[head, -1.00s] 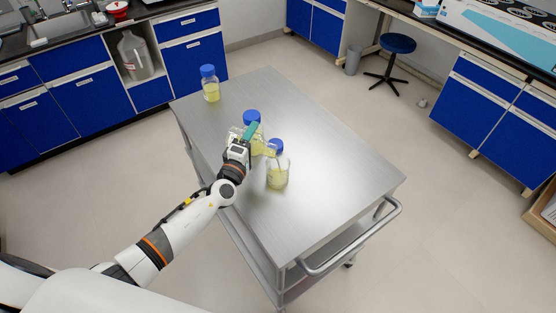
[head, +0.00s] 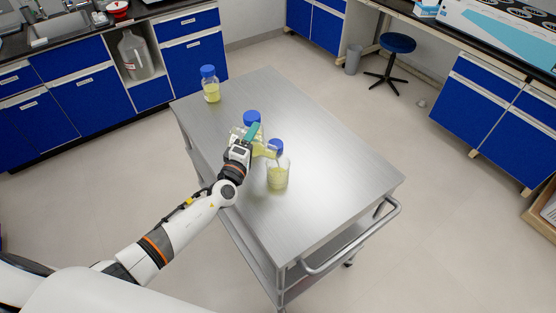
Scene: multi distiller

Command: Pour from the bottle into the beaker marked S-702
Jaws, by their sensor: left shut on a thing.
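My left gripper (head: 246,138) is over the metal cart and shut on a clear glass vessel with pale yellow liquid (head: 262,149). It is partly hidden by the gripper and leans right, towards a clear vessel (head: 278,177) standing on the cart top with yellow liquid inside. A blue cap (head: 276,146) shows at that vessel's upper edge; I cannot tell which glass it belongs to. Another blue cap (head: 252,117) shows just behind the gripper, its bottle mostly hidden. A blue-capped bottle (head: 211,91) stands upright at the far left. No S-702 mark is readable. My right gripper is out of view.
The cart top (head: 325,165) is clear on its right and front. A cart handle (head: 352,245) juts out at the front right. Blue cabinets (head: 195,58) line the back. A stool (head: 396,48) and a grey bin (head: 353,60) stand on the floor behind.

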